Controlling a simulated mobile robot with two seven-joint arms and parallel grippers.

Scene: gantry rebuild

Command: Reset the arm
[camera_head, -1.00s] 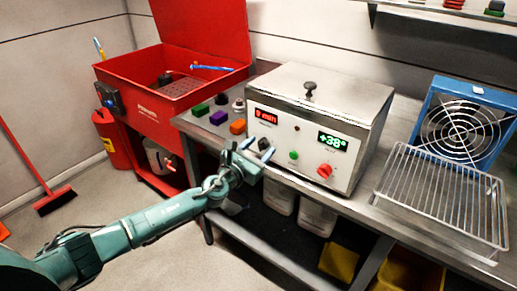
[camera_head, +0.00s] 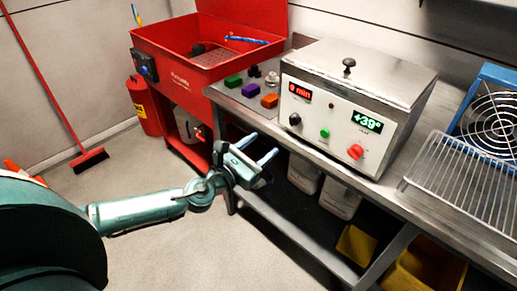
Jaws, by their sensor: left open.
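My left arm comes in from the left, large and close at the lower left. My left gripper (camera_head: 258,151) is open and empty, its two fingers apart and pointing right. It is in front of the steel bench (camera_head: 318,148), near its left end and below the small coloured blocks. My right gripper is not in view.
A steel heating box (camera_head: 345,103) with a +39° display stands on the bench. Green, purple and orange (camera_head: 270,100) blocks lie left of it. A wire rack (camera_head: 465,185) and blue fan (camera_head: 492,120) are right. A red parts washer (camera_head: 180,72) stands behind left. Floor below is clear.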

